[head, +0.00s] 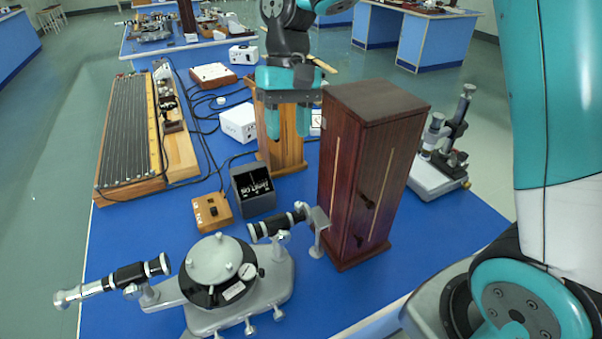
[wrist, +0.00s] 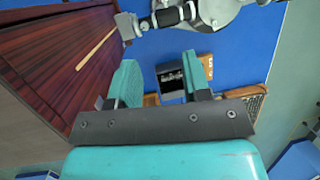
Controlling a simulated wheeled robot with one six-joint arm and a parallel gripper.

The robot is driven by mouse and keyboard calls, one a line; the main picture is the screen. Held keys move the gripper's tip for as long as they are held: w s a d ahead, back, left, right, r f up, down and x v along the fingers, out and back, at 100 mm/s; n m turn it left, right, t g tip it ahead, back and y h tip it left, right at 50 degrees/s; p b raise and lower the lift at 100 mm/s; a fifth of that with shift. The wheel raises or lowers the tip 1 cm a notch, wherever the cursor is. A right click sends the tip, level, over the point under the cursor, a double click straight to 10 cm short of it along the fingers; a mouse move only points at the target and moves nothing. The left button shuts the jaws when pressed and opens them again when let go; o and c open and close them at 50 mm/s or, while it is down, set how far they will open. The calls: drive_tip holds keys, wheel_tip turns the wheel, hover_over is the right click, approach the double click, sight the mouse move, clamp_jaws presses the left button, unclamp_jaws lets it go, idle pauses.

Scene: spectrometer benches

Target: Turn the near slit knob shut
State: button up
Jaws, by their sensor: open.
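The spectrometer (head: 215,285) stands at the front left of the blue bench. Its right tube (head: 278,225) ends at a small grey slit plate (head: 319,220) by the dark wooden cabinet (head: 345,140). I cannot make out a separate knob at the slit. In the wrist view the grey slit plate (wrist: 127,26) and the tube (wrist: 168,17) show at the top, beyond my fingers. My gripper (head: 288,125) points down behind the cabinet's left side, apart from the slit. Its teal fingers are spread with nothing between them, also in the wrist view (wrist: 161,88).
A light wooden box (head: 285,155) is behind the gripper. A dark grey box (head: 251,190) and small wooden block (head: 212,210) lie left. A microscope (head: 448,140) stands right.

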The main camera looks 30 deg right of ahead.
drive_tip(key=w+d+m+g+p, duration=0.1)
drive_tip(key=w+d+m+p, duration=0.15)
drive_tip(key=w, duration=0.25)
drive_tip(key=p, duration=0.2)
approach(298, 203)
drive_tip(key=shift+h, duration=0.3)
drive_tip(key=x, duration=0.8)
drive_tip(key=shift+s+a+f, duration=0.1)
drive_tip(key=shift+a+f, duration=0.1)
drive_tip(key=shift+a, duration=0.05)
clamp_jaws()
